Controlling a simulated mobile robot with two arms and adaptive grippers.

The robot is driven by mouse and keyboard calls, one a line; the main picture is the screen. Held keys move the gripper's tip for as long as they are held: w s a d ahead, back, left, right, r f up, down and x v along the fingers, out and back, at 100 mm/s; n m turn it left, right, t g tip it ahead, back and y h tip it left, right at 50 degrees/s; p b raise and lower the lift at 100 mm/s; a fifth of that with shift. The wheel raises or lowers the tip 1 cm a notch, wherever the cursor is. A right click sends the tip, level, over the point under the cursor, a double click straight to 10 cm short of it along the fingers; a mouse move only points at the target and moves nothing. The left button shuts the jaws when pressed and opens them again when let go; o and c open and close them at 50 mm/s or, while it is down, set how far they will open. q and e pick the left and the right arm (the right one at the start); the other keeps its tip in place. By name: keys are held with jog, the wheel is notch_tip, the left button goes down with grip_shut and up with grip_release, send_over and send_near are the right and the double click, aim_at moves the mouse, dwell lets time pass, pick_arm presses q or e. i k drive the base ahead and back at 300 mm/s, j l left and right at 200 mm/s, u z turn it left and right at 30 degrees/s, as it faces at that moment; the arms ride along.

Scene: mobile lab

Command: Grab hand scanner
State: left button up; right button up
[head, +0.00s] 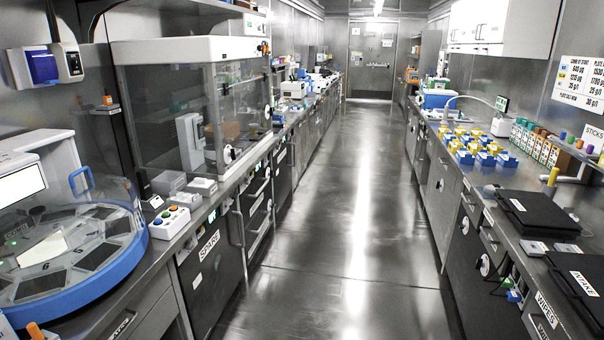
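I cannot make out for certain which thing is the hand scanner. A blue device in a white holder (42,66) hangs on the left wall, with a small black-and-white unit (73,63) beside it. A small orange-topped item (107,103) sits on a ledge below them. An orange-tipped thing (37,331) shows at the bottom left edge, mostly cut off. Neither of my grippers is in view.
A blue-rimmed round machine (140,245) and a glass enclosure (165,100) stand on the left counter. The right counter holds yellow-and-blue blocks (484,158) and black panels (540,212). The aisle floor (340,210) is clear to the far door (372,58).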

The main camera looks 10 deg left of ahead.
aim_at(145, 187)
jog(key=i+l+u, duration=0.1)
jog(key=i+u, duration=0.4)
jog(key=i+l+u, duration=0.2)
jog(key=u, duration=0.3)
jog(key=i+l+u, duration=0.5)
jog(key=k+j, duration=0.05)
